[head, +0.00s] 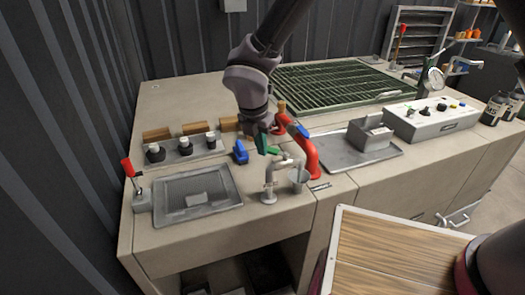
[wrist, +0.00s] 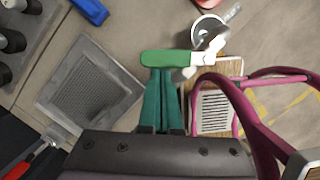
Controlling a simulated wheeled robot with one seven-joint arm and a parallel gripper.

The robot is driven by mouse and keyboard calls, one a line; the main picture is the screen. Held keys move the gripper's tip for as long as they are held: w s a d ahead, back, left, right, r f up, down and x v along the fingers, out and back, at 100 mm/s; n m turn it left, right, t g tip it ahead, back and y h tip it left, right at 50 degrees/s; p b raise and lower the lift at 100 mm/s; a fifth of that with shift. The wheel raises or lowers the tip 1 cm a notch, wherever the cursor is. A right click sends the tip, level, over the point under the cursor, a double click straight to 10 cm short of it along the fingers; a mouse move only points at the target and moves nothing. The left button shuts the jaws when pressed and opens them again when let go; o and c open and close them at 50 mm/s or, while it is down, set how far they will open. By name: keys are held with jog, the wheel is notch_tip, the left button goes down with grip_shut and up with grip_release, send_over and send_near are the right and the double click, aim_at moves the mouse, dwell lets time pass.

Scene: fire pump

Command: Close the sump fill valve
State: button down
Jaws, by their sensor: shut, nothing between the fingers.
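A silver spout pipe (head: 270,180) with a green lever handle (head: 268,147) stands at the counter's front edge, right of the sunken basin (head: 200,187). No label shows, so I cannot tell whether this is the sump fill valve. In the wrist view the green handle (wrist: 172,59) lies crosswise just beyond my fingertips. My gripper (head: 262,131) is shut and empty, pointing down close to the handle. In the wrist view its teal fingers (wrist: 160,72) appear to meet the handle's near edge; I cannot tell whether they touch.
A red curved pipe (head: 309,155) stands close on the right, and a blue handle (head: 240,152) on the left. A red-handled lever (head: 128,167) stands left of the basin. A grey cup (head: 299,180) is below the spout. A control box (head: 430,116) stands farther right.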

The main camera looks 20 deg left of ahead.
jog(key=w+m, duration=0.1)
jog(key=m, duration=0.1)
jog(key=w+m+h, duration=0.1)
jog(key=m, duration=0.1)
jog(key=shift+w+a+m, duration=0.15)
jog(key=shift+w+m, duration=0.15)
jog(key=shift+w, duration=0.1)
jog(key=shift+w+d+m+g+h, duration=0.2)
jog(key=shift+w+m, duration=0.3)
jog(key=shift+m, duration=0.45)
jog(key=shift+w+d+m+g+h, duration=0.1)
jog(key=shift+w+m+g, duration=0.3)
jog(key=shift+m, duration=0.55)
jog(key=shift+w, duration=0.15)
jog(key=s+a+r, duration=0.4)
jog(key=a+r, duration=0.1)
jog(key=r, duration=0.4)
jog(key=shift+s+r, duration=0.15)
jog(key=shift+r, duration=0.25)
jog(key=shift+d, duration=0.1)
